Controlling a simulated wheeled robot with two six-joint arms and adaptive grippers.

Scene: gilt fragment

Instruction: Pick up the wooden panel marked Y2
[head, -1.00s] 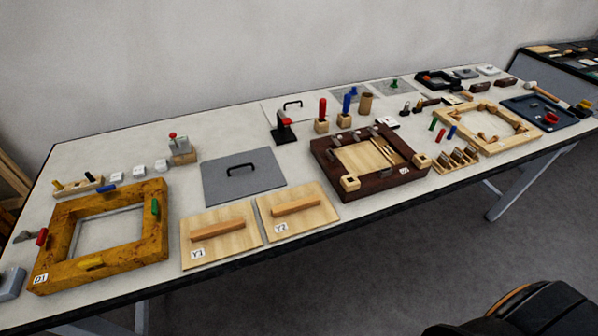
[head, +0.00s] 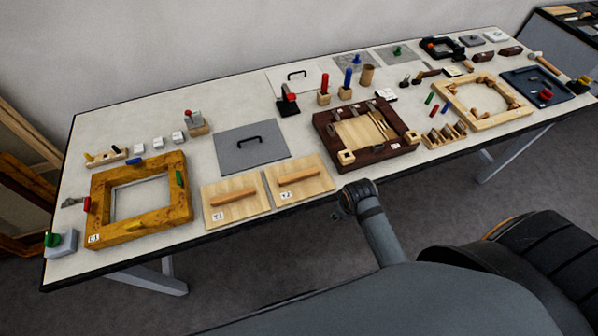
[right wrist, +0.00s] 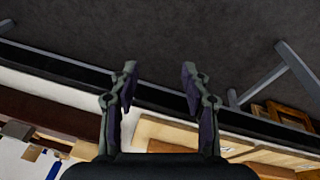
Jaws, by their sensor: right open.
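The Y2 wooden panel (head: 318,185) is a pale flat square with a raised wooden bar handle. It lies on the table near the front edge, right of the similar Y1 panel (head: 231,193). My right gripper (head: 347,208) is by the table's front edge, to the right of Y2 and apart from it. In the right wrist view my right gripper (right wrist: 156,80) is open, with nothing between its fingers. Pale wood shows behind the fingers there, but no label is readable. My left gripper is out of view.
A dark brown frame (head: 326,126) with clamps stands right of Y2. A yellow-brown frame marked D1 (head: 120,235) lies left of the panels. A grey plate with a black handle (head: 232,157) lies behind them. The table's front edge (head: 262,218) runs close before the panels.

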